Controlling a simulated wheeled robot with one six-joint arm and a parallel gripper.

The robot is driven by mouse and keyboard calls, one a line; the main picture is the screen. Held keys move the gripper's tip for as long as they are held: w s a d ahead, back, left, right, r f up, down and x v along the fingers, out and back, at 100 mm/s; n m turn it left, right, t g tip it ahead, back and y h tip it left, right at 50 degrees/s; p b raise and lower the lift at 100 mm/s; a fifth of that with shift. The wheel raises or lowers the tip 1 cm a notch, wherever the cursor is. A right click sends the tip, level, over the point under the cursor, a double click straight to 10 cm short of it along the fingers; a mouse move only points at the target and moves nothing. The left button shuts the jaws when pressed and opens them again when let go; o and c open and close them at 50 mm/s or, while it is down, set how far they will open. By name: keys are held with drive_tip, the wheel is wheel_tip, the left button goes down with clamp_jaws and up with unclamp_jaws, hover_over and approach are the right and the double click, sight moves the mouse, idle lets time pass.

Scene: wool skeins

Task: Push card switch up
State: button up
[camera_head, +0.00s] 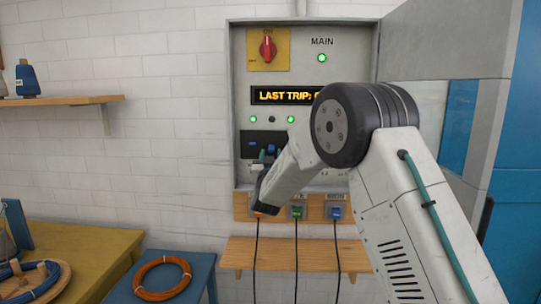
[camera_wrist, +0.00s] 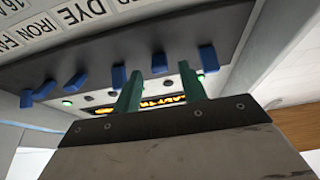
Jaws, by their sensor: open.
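A row of blue switches sits on a dark strip of the panel, with one blue switch (camera_wrist: 159,62) between my fingertips in the wrist view. Another blue switch (camera_wrist: 208,58) is to its right, and several more are to the left. DYE, IRON and FAN labels show at the top left; I see no readable CARD label, so I cannot tell which is the card switch. My gripper (camera_wrist: 161,76) is open, with two green fingers apart and nothing held. In the head view my gripper (camera_head: 267,156) is at the switch strip (camera_head: 251,137) and hides part of it. Contact is unclear.
The grey panel box (camera_head: 238,80) holds a red rotary switch (camera_head: 268,48), a lit display (camera_head: 284,95) and green lamps. Its open door (camera_head: 440,40) stands to the right. Plugs with hanging cables, including a green plug (camera_head: 297,212), sit below, above a wooden shelf (camera_head: 285,253).

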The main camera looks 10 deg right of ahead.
sight(271, 144)
drive_tip(key=shift+w+d+r, duration=0.1)
drive_tip(key=shift+w+r, duration=0.1)
drive_tip(key=shift+w, duration=0.25)
clamp_jaws()
drive_tip(key=shift+r, duration=0.15)
drive_tip(key=r+g, duration=0.1)
drive_tip(key=g+y, duration=0.1)
drive_tip(key=g, duration=0.1)
drive_tip(key=shift+s+r+g, duration=0.15)
drive_tip(key=shift+r+g, duration=0.15)
drive_tip(key=shift+r, duration=0.1)
drive_tip(key=shift+r+g+y, duration=0.35)
drive_tip(key=shift+r+g, duration=0.1)
drive_tip(key=shift+g, duration=0.5)
drive_tip(key=shift+r+g+y, duration=0.35)
drive_tip(key=shift+r+g, duration=0.05)
drive_tip(key=shift+g, duration=0.55)
drive_tip(key=shift+w+r, duration=0.1)
drive_tip(key=shift+w, duration=0.1)
unclamp_jaws()
